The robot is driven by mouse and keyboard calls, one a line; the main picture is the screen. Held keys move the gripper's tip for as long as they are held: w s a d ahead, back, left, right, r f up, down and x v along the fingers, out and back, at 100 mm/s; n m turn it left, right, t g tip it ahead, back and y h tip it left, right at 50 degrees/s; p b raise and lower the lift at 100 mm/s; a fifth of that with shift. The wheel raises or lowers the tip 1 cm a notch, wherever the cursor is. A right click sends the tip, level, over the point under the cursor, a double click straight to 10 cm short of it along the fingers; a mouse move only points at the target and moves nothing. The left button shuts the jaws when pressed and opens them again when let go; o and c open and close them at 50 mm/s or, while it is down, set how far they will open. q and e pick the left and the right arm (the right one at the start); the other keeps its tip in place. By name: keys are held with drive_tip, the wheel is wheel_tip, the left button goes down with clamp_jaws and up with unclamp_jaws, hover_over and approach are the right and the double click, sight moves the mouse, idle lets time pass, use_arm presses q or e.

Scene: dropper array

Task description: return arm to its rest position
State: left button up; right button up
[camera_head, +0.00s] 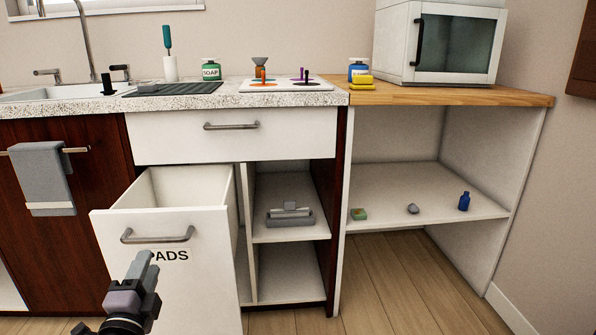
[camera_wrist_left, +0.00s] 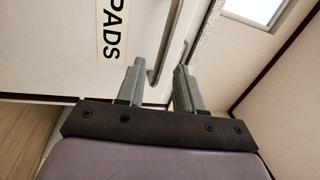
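My left gripper (camera_head: 145,262) is in front of the open lower drawer, just below its handle in the head view. In the left wrist view my left gripper (camera_wrist_left: 157,82) has its two grey fingers apart, with a gap and nothing held between them. The drawer handle (camera_head: 157,236) is a grey metal bar; it also shows in the left wrist view (camera_wrist_left: 154,72), beyond the fingertips. I cannot tell how close the fingers are to it. My right gripper is not in view.
The white drawer (camera_head: 110,240), marked "PADS", is pulled out; the visible part of its inside looks empty. A closed drawer (camera_head: 270,140) is above it. Counter (camera_head: 215,100) and shelf (camera_head: 400,195) hold small items. Wooden floor (camera_head: 400,275) on the right is clear.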

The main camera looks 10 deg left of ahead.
use_arm(q)
drive_tip(key=s+d+f+n+g+h, duration=0.35)
drive_tip(key=s+d+n+h, duration=0.35)
drive_tip(key=d, duration=0.5)
drive_tip(key=s+d+f+n+g+h, duration=0.3)
drive_tip(key=s+d+f+n+h, duration=0.15)
drive_tip(key=s+d, duration=0.55)
drive_tip(key=s+a+r+g+y+p, duration=0.1)
drive_tip(key=r+p, duration=0.7)
drive_tip(key=p, duration=0.8)
drive_tip(key=s+a+r+g+y+p, duration=0.1)
drive_tip(key=s+a+r+y+p, duration=0.3)
drive_tip(key=p, duration=1.3)
wheel_tip(320, 180, up, 4)
drive_tip(key=shift+s+a+n+g, duration=0.35)
drive_tip(key=shift+s+a+n, duration=0.1)
drive_tip(key=shift+a, duration=0.8)
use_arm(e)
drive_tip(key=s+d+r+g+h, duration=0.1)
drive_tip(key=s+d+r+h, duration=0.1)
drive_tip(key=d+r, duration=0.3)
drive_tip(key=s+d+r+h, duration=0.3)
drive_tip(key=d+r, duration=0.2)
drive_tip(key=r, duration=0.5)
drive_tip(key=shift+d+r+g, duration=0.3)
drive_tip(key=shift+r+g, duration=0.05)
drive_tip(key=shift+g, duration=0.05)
